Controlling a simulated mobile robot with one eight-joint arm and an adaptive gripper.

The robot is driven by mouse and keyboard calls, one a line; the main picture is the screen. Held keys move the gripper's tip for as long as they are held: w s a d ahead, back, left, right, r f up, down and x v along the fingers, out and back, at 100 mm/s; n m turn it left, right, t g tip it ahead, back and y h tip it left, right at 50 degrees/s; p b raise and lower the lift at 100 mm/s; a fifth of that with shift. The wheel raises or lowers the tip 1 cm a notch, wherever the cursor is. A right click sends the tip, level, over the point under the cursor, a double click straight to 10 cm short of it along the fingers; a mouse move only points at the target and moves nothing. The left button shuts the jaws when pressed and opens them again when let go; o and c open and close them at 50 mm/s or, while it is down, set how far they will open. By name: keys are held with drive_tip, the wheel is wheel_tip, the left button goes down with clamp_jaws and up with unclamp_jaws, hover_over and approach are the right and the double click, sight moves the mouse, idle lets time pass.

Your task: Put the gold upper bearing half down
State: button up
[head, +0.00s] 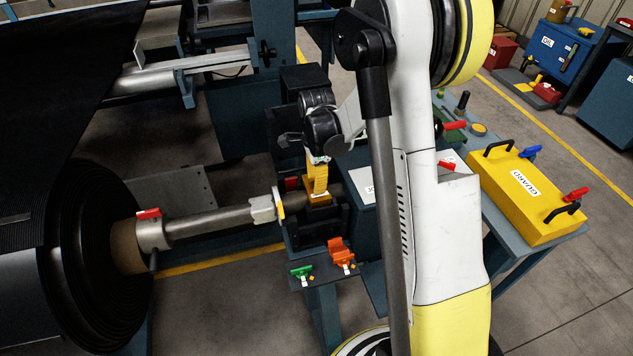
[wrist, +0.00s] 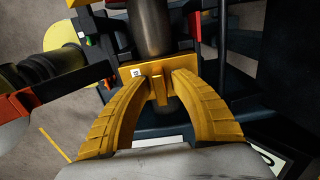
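The gold upper bearing half (wrist: 183,63) is a gold block with a small white label and a central rib. My gripper's yellow fingers (wrist: 162,76) close on the rib from both sides. In the head view my gripper (head: 319,192) points down, with the gold half (head: 318,201) at its tips, at the dark bearing stand (head: 303,232). The grey shaft (wrist: 149,25) runs beneath the gold half. I cannot tell whether the half touches the shaft or its seat.
A small shelf with green (head: 301,272) and orange (head: 340,253) clamp-like parts juts from the stand's front. The big belt roll (head: 95,260) is at left. A yellow guard (head: 525,195) lies on the bench at right. My arm hides part of the bench.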

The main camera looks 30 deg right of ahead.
wheel_tip(320, 180, up, 12)
drive_tip(key=r+p, duration=0.1)
drive_tip(key=p, duration=0.3)
drive_tip(key=s+a+r+n+t, duration=0.4)
drive_tip(key=s+a+r+n, duration=0.3)
drive_tip(key=s+r+n, duration=0.3)
drive_tip(key=s+a+r+n+t, duration=0.1)
drive_tip(key=s+a+n+t, duration=0.2)
drive_tip(key=s+n, duration=0.5)
drive_tip(key=shift+s+a+n, duration=0.4)
drive_tip(key=shift+a+n, duration=0.15)
drive_tip(key=shift+n, duration=0.55)
drive_tip(key=shift+r, duration=0.1)
wheel_tip(320, 180, down, 4)
drive_tip(key=b, duration=0.4)
drive_tip(key=shift+r, duration=0.1)
